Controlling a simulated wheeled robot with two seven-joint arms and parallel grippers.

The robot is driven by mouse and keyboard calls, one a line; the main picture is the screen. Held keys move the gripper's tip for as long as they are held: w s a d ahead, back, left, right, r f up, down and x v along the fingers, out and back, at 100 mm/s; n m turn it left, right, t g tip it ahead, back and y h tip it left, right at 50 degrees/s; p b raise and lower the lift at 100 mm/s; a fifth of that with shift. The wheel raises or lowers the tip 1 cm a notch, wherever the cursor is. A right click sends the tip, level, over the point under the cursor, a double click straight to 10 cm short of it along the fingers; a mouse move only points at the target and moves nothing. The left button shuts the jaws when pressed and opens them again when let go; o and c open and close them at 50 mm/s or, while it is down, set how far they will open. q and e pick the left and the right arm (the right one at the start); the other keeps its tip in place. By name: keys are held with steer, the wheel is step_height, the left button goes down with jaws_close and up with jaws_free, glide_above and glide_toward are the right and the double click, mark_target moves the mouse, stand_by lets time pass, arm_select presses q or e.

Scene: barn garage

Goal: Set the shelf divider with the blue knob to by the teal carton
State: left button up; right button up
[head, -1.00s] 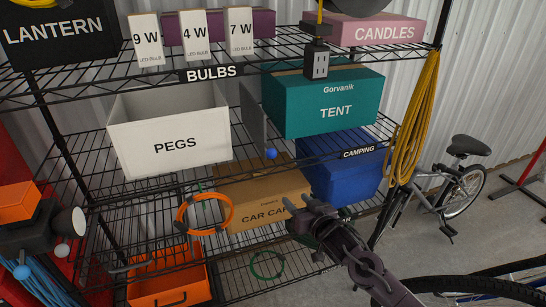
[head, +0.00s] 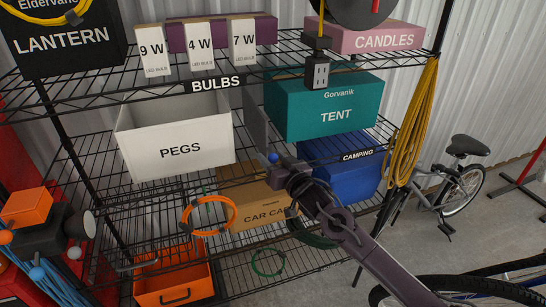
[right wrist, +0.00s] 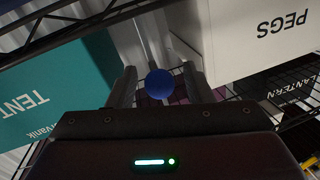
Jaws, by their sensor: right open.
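The shelf divider (head: 254,120) is a thin grey upright plate on the middle shelf, between the white PEGS bin (head: 178,150) and the teal TENT carton (head: 325,110). A gap shows between it and the carton. Its blue knob (head: 273,157) is at the shelf's front. My right gripper (head: 279,164) is at the knob. In the right wrist view, the blue knob (right wrist: 160,84) sits between the two open fingers, with a small gap at each side. The teal carton (right wrist: 55,92) is left there and the bin (right wrist: 247,45) right. My left gripper is not in view.
A blue bin (head: 340,170) sits below the carton behind the CAMPING label. The CAR CARE box (head: 250,195) and an orange cord coil (head: 208,215) are below. A yellow cord (head: 412,125) hangs at the right post. A bicycle (head: 460,180) stands at right.

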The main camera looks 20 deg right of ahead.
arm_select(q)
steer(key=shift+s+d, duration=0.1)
arm_select(e)
steer(key=shift+c, duration=0.9)
jaws_close()
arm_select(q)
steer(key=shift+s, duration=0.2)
arm_select(e)
steer(key=d, duration=0.7)
steer(key=shift+w+d, duration=0.2)
steer(key=shift+c, duration=1)
jaws_free()
steer(key=o, duration=0.4)
steer(key=shift+d, duration=0.2)
